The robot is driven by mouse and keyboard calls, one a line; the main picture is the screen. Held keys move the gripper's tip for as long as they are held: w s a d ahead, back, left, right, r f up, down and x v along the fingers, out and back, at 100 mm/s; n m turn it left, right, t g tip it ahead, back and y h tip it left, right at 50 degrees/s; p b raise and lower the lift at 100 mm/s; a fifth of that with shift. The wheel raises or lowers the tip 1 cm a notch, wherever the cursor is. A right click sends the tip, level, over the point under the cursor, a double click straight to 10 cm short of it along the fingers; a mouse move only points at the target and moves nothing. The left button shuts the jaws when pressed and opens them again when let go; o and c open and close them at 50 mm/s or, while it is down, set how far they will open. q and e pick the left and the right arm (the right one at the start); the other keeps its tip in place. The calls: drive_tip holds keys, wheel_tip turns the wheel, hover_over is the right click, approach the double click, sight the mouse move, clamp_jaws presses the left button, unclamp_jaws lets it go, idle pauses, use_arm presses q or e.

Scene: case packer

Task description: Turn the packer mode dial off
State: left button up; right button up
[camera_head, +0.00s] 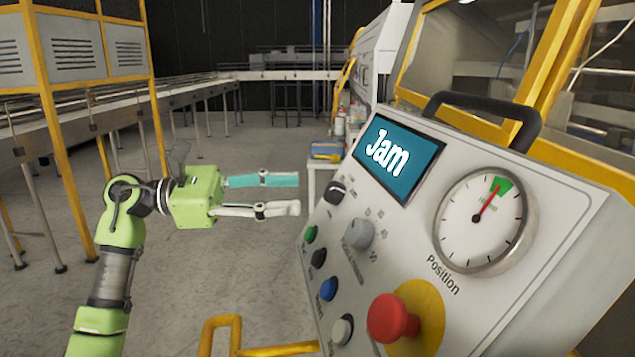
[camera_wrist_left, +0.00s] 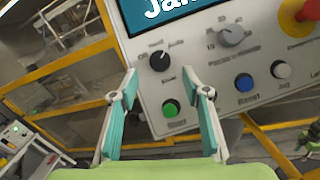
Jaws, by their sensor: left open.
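The control panel (camera_head: 408,222) slopes on the right and its screen (camera_head: 398,158) reads "Jam". A small black dial (camera_head: 335,192), apparently the mode dial, sits below the screen. In the left wrist view the black dial (camera_wrist_left: 160,61) has tiny markings around it; its exact setting is too small to tell. My left gripper (camera_head: 282,194) is open and empty, left of the panel and apart from the dial. In the left wrist view my left gripper (camera_wrist_left: 168,88) has its fingers spread, with the dial just beyond and between the tips. My right gripper is out of view.
Near the dial are a grey knob (camera_head: 358,235), a green button (camera_head: 311,233), a blue button (camera_head: 328,289) and a white button (camera_head: 342,330). A red mushroom button (camera_head: 392,318) protrudes lower right. A yellow rail (camera_head: 275,349) stands below. Open floor lies left.

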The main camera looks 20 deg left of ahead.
sight(328, 192)
use_arm(q)
drive_tip(key=p+x, duration=0.1)
drive_tip(key=x, duration=0.3)
drive_tip(key=shift+w+d+r, duration=0.1)
drive_tip(key=shift+d, duration=0.2)
drive_tip(key=shift+w+d+p, duration=0.25)
drive_tip(key=shift+d+p, duration=0.1)
drive_tip(key=shift+d, duration=0.25)
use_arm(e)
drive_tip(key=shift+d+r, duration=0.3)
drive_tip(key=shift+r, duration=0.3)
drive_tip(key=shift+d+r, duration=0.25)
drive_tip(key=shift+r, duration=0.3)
use_arm(q)
drive_tip(key=c, duration=1.1)
